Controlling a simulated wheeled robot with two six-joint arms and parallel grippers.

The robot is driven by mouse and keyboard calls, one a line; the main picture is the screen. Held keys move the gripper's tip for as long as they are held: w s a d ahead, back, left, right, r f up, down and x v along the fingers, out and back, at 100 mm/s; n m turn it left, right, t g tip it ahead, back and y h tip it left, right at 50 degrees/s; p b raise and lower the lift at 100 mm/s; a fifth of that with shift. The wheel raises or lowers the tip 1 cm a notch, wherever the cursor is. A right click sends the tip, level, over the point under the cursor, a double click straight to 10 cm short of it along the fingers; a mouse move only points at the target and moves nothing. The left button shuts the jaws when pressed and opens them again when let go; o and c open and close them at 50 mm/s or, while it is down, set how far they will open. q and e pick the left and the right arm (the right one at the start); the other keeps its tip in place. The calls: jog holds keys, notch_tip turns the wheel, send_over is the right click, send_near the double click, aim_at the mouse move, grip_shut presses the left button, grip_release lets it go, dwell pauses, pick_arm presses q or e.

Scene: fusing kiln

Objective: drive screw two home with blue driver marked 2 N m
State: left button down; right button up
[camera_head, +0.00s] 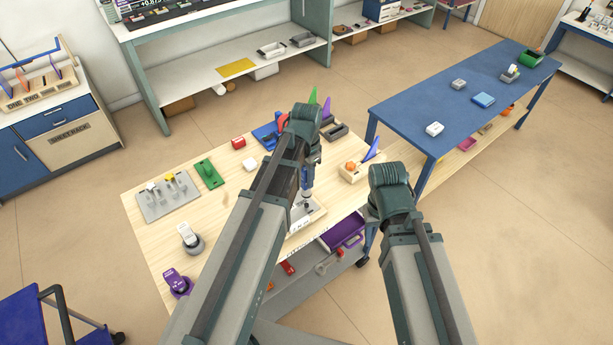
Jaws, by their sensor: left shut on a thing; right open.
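A blue driver (307,181) hangs nearly upright below my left gripper (310,162), which is shut on it. The driver's lower end is over a pale wooden tray (293,243) at the front edge of the workbench. I cannot tell whether its tip touches a screw. Screw two and the driver's marking are too small to read, and my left arm hides part of the tray. My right gripper (372,214) is open beyond the workbench's right edge, largely hidden behind its own wrist, with nothing visible in it.
A purple drawer (345,234) is below.

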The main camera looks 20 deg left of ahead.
aim_at(306, 191)
pick_arm(q)
jog(key=shift+f+b, duration=2.55)
jog(key=shift+f, duration=0.1)
jog(key=shift+f+b, duration=0.85)
dwell(1.7)
jog(key=shift+s+f, duration=0.1)
dwell(0.7)
jog(key=shift+r+p, duration=2.45)
jog(key=shift+r, duration=0.1)
